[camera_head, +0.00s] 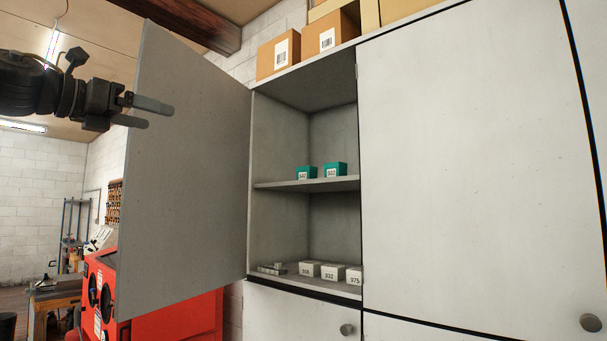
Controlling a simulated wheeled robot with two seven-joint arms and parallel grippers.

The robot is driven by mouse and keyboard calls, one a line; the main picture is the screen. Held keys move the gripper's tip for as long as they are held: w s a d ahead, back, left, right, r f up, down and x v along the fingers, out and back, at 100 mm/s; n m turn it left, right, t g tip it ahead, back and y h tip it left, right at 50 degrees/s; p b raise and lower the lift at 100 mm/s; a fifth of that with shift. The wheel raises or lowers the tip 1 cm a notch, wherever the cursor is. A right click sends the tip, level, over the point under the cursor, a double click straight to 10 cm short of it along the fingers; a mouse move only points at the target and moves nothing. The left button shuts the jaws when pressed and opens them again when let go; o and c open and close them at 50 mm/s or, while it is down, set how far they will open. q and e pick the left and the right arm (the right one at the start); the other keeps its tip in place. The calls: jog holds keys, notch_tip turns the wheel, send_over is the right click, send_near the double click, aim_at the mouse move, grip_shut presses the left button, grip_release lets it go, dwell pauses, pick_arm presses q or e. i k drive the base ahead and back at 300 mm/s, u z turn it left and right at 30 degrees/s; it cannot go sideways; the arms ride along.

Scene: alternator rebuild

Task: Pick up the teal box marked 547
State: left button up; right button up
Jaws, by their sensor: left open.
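Two small teal boxes with white labels stand on the upper shelf (300,186) of the open cabinet. The left teal box (305,172) and the right teal box (335,169) sit side by side, a small gap apart. Their label digits are too small to read for sure, so I cannot tell which is marked 547. My left gripper (160,117) is open and empty, at upper left in front of the open cabinet door, well away from both boxes. My right gripper is out of view.
The open door (185,170) stands between my left gripper and the shelf opening. White boxes (332,271) and small metal parts (272,268) sit on the lower shelf. Cardboard boxes (279,55) stand on top. A closed door (470,170) is at right; a red machine (180,320) is below left.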

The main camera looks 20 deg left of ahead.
aim_at(309, 172)
jog(key=i, duration=1.95)
jog(key=z, duration=0.05)
